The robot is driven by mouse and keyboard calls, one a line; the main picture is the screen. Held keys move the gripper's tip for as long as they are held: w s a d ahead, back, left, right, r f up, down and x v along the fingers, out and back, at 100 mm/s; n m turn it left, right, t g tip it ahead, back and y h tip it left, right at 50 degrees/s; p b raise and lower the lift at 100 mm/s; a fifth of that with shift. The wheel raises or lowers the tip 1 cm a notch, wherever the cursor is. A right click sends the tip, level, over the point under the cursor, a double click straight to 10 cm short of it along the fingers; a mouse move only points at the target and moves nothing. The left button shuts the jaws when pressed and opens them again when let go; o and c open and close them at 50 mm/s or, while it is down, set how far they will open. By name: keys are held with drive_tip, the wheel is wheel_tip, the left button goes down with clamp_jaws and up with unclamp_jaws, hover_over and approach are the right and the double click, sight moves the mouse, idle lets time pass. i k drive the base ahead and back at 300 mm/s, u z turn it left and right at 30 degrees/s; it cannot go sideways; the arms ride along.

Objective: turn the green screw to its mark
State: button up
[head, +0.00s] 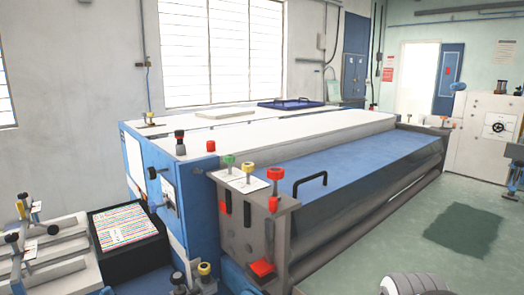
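The green screw (228,162) stands upright on the top of the grey end block at the near left corner of the large blue machine (370,165). A yellow screw (248,170) stands just right of it. A white marked plate (245,182) lies on the block's top around the screws. The marks on it are too small to read, so I cannot tell how the green screw stands to its mark. My gripper is not in view.
A red-headed screw (275,174) stands on the block's right side, and a red knob (211,146) behind it. A black handle (311,183) rises from the blue cover. A black box with striped sheets (123,225) is at the left. Green floor (405,245) lies open at right.

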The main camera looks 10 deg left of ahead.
sight(228, 158)
drive_tip(key=z, duration=0.25)
drive_tip(key=k, duration=1)
drive_tip(key=u, duration=0.55)
drive_tip(key=i, duration=1)
drive_tip(key=u, duration=0.05)
